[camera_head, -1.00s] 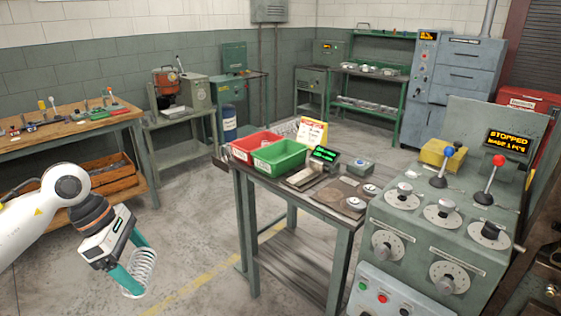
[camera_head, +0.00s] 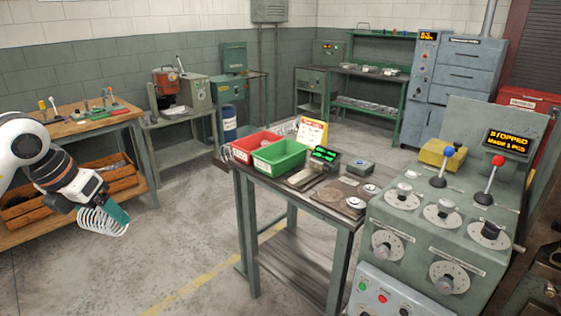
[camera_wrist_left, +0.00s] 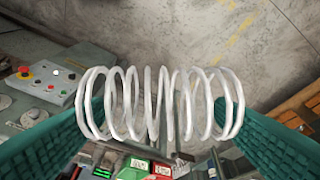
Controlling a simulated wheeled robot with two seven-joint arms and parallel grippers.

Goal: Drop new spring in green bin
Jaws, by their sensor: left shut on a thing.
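The new spring (camera_head: 103,220) is a coil of pale metal wire. My left gripper (camera_head: 112,214) is shut on it and holds it in the air over the floor at the left. In the left wrist view the spring (camera_wrist_left: 160,104) lies crosswise between the two teal fingers, one at each end. The green bin (camera_head: 279,157) stands on the small table, to the right of and apart from my gripper. It also shows small in the left wrist view (camera_wrist_left: 133,168). My right gripper is not in view.
A red bin (camera_head: 254,143) touches or nearly touches the green bin's left side. A small display (camera_head: 325,155) and a sign (camera_head: 312,132) stand by them. The spring coiler (camera_head: 430,235) is at the right. Open floor lies between my gripper and the table (camera_head: 300,203).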

